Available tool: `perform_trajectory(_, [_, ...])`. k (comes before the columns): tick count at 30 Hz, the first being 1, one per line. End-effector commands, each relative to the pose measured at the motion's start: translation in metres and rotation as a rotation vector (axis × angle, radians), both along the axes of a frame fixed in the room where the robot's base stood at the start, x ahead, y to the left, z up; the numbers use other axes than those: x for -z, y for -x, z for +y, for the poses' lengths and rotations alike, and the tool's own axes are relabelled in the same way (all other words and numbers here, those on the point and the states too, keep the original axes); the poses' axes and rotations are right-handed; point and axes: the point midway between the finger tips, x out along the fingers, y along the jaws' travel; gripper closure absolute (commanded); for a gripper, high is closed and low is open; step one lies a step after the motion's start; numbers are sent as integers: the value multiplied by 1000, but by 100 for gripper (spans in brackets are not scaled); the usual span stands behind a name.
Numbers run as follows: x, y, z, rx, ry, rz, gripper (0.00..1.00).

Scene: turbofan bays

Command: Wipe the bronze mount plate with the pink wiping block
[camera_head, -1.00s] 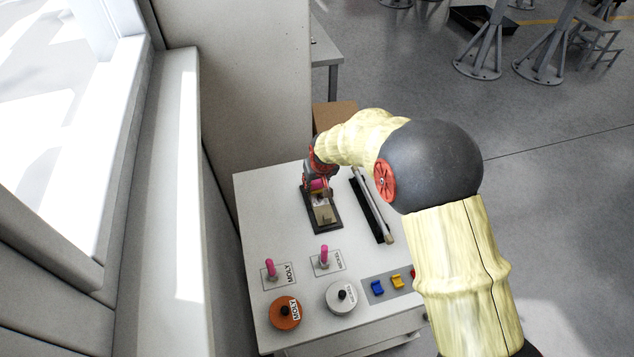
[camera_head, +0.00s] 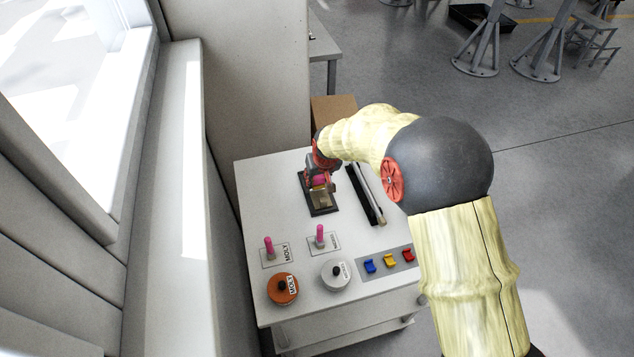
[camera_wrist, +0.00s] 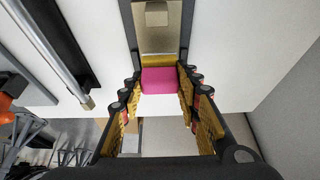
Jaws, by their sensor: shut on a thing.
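My gripper (camera_wrist: 160,95) is shut on the pink wiping block (camera_wrist: 158,82), which sits between its gold-padded fingers. The block also shows as a small pink patch at my gripper (camera_head: 319,178) in the head view. The bronze mount plate (camera_wrist: 159,15) lies in a dark frame on the white table, just beyond the block in the wrist view. In the head view the plate (camera_head: 321,200) is partly covered by my gripper. A yellow strip lies between block and plate in the wrist view. I cannot tell whether the block touches the plate.
A dark rail with a pale bar (camera_head: 367,194) lies right of the plate. Nearer are two pink-handled pieces (camera_head: 268,247) (camera_head: 319,237), an orange pot (camera_head: 282,289), a grey pot (camera_head: 335,275) and coloured clips (camera_head: 390,259). A wall stands left; a cardboard box (camera_head: 334,108) is behind.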

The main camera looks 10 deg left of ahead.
Motion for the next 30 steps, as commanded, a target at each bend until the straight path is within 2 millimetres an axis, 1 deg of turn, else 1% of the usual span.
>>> perform_trajectory(15, [-46,-4,-7,7,3,6,88])
perform_trajectory(18, [-53,-5,-7,8,3,6,88])
perform_trajectory(21, [-55,-5,-8,9,3,6,88])
perform_trajectory(30, [-55,-5,-8,8,3,7,88])
